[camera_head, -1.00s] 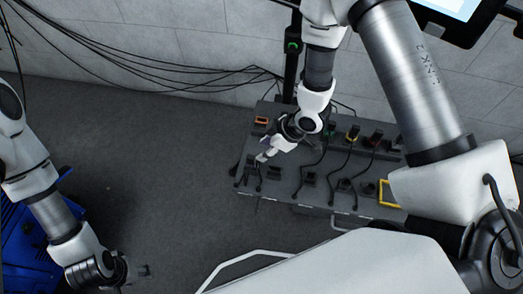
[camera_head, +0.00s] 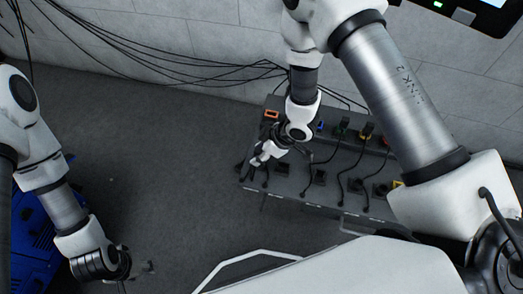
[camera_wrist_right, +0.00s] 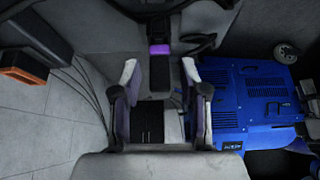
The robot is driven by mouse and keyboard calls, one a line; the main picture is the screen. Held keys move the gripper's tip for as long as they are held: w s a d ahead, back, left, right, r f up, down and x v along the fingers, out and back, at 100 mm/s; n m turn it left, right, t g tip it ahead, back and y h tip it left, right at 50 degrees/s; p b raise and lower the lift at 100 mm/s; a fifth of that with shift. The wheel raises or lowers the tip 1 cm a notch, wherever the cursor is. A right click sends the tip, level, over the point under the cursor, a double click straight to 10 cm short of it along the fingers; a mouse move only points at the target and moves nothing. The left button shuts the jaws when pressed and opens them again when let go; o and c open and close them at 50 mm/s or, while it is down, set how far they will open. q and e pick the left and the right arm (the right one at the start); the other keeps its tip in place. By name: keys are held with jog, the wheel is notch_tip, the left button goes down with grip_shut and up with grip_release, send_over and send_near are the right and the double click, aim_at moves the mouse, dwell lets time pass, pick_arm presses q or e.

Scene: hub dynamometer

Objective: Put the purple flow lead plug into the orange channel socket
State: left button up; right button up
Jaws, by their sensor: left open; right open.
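The purple flow lead plug shows in the right wrist view as a dark body with a purple band (camera_wrist_right: 159,49). It lies ahead of and between the fingertips of my right gripper (camera_wrist_right: 160,72), which is open; no grip on it shows. In the head view my right gripper (camera_head: 257,163) is over the panel's left end, where the plug is too small to make out. The orange channel socket (camera_head: 271,114) is at the panel's back left corner, and its orange frame (camera_wrist_right: 22,80) is at the left in the right wrist view. My left gripper (camera_head: 146,268) is open and empty, over the floor.
The dark panel (camera_head: 285,202) carries several other sockets and black leads to the right of my right gripper. A blue machine (camera_wrist_right: 265,95) stands on the floor beyond the panel's end. Loose cables (camera_head: 180,62) run along the wall.

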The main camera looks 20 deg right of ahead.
grip_shut()
jog(key=shift+r, duration=0.1)
jog(key=shift+r+p, duration=3.5)
